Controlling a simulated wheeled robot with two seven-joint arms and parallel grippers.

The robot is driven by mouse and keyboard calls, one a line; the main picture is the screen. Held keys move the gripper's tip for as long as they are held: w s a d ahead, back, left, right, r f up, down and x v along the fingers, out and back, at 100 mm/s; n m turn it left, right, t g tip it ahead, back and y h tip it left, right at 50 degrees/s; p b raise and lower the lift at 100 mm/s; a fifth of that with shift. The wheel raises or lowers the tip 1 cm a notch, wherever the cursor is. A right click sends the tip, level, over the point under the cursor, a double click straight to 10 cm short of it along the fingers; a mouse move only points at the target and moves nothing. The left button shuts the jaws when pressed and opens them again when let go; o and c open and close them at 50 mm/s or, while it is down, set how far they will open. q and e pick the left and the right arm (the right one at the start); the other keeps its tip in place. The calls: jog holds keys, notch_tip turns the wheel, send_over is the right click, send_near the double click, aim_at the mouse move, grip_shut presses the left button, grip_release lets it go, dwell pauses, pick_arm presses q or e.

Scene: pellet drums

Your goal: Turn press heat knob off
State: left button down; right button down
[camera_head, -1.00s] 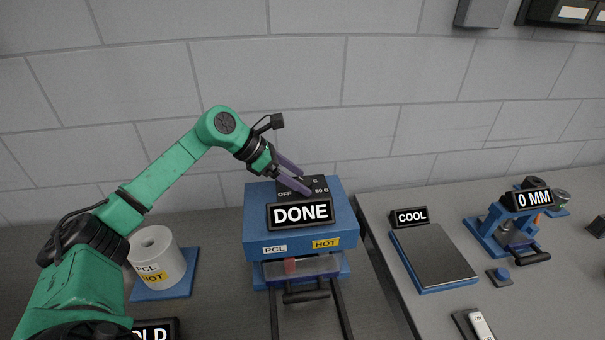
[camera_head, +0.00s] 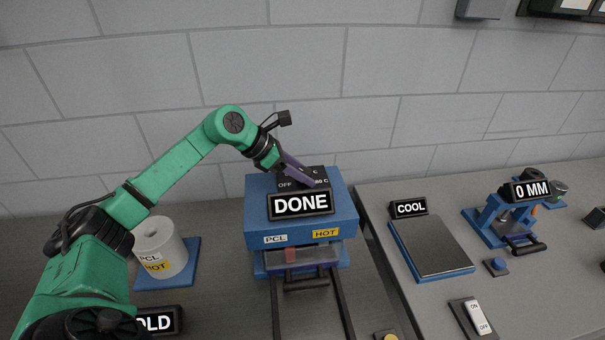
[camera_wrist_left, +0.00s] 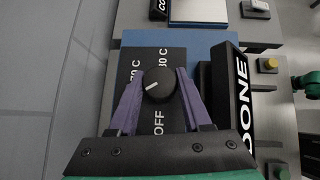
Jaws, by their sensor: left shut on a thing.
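The press (camera_head: 300,222) is a blue box on the dark bench in the head view, with a DONE display (camera_head: 300,204) on its front top edge. Its black dial panel (camera_wrist_left: 174,120) carries OFF and temperature labels. The round black heat knob (camera_wrist_left: 160,80) sits on this panel in the left wrist view, its white mark pointing left and slightly down, not at the OFF label below it. My left gripper (camera_head: 311,176) is shut on the knob, one purple finger on each side. In the head view the gripper hides the knob. My right gripper is not in view.
A white PCL HOT roll (camera_head: 160,250) stands on a blue plate at left. A COOL plate (camera_head: 432,247), an ON/OFF switch (camera_head: 473,317) and a blue device with a 0 MM display (camera_head: 531,191) are on the right bench. The wall stands close behind the press.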

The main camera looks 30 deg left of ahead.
pick_arm(q)
jog(key=shift+n+t+y+b, duration=0.5)
jog(key=shift+n+b, duration=0.05)
jog(key=shift+n, duration=0.35)
jog(key=shift+n+t+y+b, duration=0.3)
jog(key=shift+n+y, duration=0.2)
jog(key=shift+n, duration=0.3)
jog(key=n+t+y+b, duration=0.1)
jog(key=n+y, duration=0.1)
jog(key=n, duration=0.1)
jog(key=shift+d+n+y, duration=0.15)
jog(key=shift+n+y, duration=0.15)
jog(key=shift+y, duration=0.1)
jog(key=n+y+b, duration=0.1)
jog(key=n+y, duration=0.1)
jog(key=n, duration=0.1)
jog(key=shift+r+n+y, duration=0.1)
jog(key=shift+n+y, duration=0.2)
jog(key=shift+n+y+b, duration=0.3)
jog(key=shift+n+y, duration=0.1)
jog(key=shift+c, duration=1.7)
grip_release()
